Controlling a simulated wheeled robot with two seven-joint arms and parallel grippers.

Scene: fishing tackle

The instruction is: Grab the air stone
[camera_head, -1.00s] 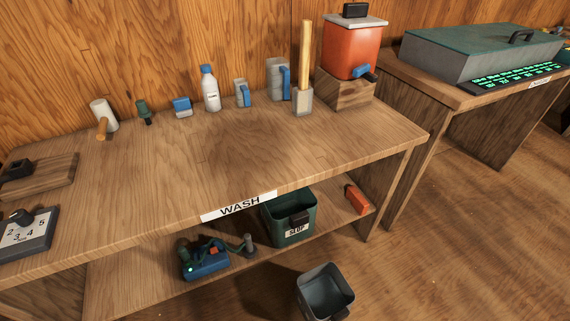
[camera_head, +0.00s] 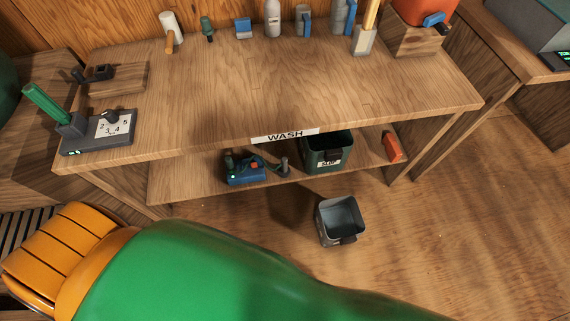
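On the lower shelf under the bench stands a small blue pump (camera_head: 246,171) with a dark green tube. At its right a small grey piece (camera_head: 283,168), which looks like the air stone, stands near the tube. It is small in the picture, so I cannot be sure of it or of how the tube joins it. Neither of my grippers can be made out in view, and nothing is seen touching the pump or the grey piece.
The pump shares the lower shelf (camera_head: 190,183) with a green slop bucket (camera_head: 327,153) and an orange-red block (camera_head: 392,148). A grey bin (camera_head: 341,221) stands on the floor in front. The WASH bench top (camera_head: 240,90) above is clear in its middle, with bottles and tools along its back.

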